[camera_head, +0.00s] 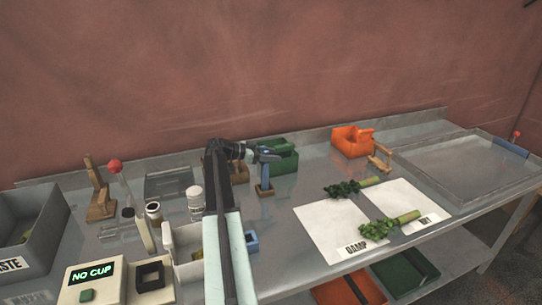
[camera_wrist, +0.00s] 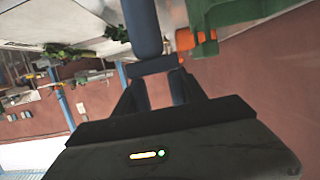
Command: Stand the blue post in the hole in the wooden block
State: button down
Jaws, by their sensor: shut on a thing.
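My gripper (camera_head: 266,155) is shut on the blue post (camera_head: 265,176), which hangs roughly upright below it over the table. In the wrist view the blue post (camera_wrist: 143,30) runs between the dark fingers and out past them. A small wooden block (camera_head: 264,191) shows at the lower end of the post. I cannot tell whether the post's end is in the hole, resting on the block or just above it. The hole itself is hidden.
A green bin (camera_head: 284,162) stands close behind the gripper, and an orange bin (camera_head: 350,142) is further right. White sheets (camera_head: 325,232) with green stalks lie to the right. A white jar (camera_head: 195,200) and the "NO CUP" device (camera_head: 90,285) are on the left.

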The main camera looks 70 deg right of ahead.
jog(key=shift+f, duration=0.15)
jog(key=c, duration=0.6)
grip_release()
jog(key=shift+w, duration=0.1)
jog(key=p+v, duration=0.2)
jog(key=v, duration=0.5)
jog(key=shift+w+a, duration=0.2)
